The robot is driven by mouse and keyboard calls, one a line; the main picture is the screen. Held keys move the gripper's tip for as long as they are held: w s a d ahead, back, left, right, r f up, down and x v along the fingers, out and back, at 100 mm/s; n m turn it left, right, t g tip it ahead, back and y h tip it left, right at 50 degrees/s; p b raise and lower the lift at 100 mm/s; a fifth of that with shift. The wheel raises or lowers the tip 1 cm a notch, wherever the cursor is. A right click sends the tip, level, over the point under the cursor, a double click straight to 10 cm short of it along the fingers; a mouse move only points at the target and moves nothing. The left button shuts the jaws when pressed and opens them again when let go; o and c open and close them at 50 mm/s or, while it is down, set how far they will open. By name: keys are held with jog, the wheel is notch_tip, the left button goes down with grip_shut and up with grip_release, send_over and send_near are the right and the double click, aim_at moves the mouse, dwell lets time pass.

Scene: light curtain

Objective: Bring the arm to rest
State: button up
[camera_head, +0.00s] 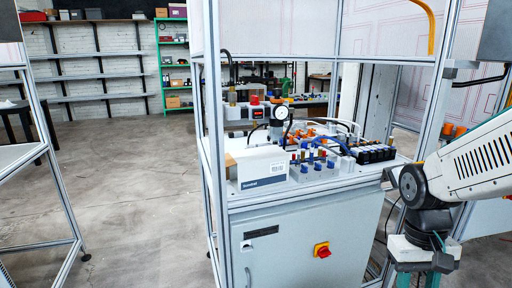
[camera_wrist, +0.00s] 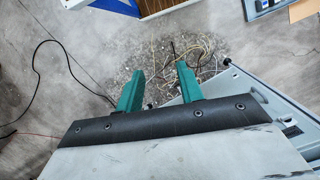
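My arm (camera_head: 470,160) comes in from the right edge of the head view, in front of the right side of the machine cell. My gripper (camera_head: 418,280) hangs from its end, pointing down at the bottom edge, where its tips are cut off. In the wrist view, the two green fingers of my gripper (camera_wrist: 160,68) stand apart with nothing between them. Below them is the grey floor (camera_wrist: 75,35) with a patch of tangled cables (camera_wrist: 185,50).
An aluminium-framed cell with a grey cabinet (camera_head: 300,240) stands close left of my gripper. Open floor (camera_head: 130,190) lies left, with wall shelves (camera_head: 95,75) behind.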

jog(key=s+a+r+n+t, duration=0.1)
jog(key=s+a+r+t, duration=0.2)
jog(key=s+r, duration=0.6)
jog(key=shift+a+r+t, duration=0.4)
jog(key=shift+r, duration=0.25)
